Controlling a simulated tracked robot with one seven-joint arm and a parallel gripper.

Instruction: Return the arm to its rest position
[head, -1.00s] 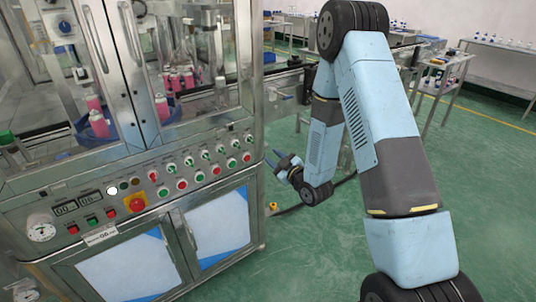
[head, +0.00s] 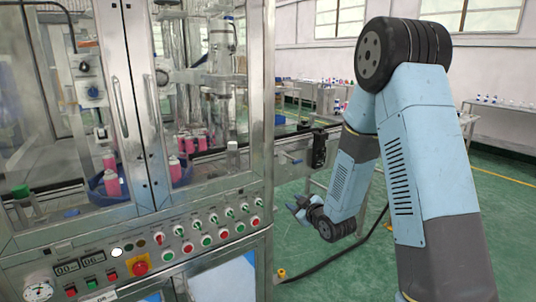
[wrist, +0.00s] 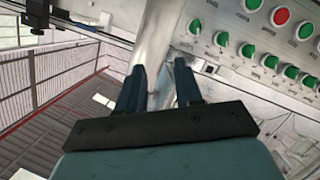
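My arm is light blue with dark joints and stands at the right of the head view, bent down from a high elbow. My gripper (head: 298,209) hangs beside the right edge of the crimping machine, apart from its panel. In the wrist view my gripper (wrist: 158,88) shows two dark blue fingers spread apart with nothing between them. The machine's metal corner post (wrist: 165,35) lies beyond the fingers, and its control panel (wrist: 270,45) fills the upper right.
The crimping machine (head: 140,215) fills the left, with pink cans (head: 111,183) behind its glass doors. A conveyor end (head: 318,148) juts from its right side. A cable (head: 335,258) lies on the green floor. Tables with bottles (head: 505,102) stand at the back right.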

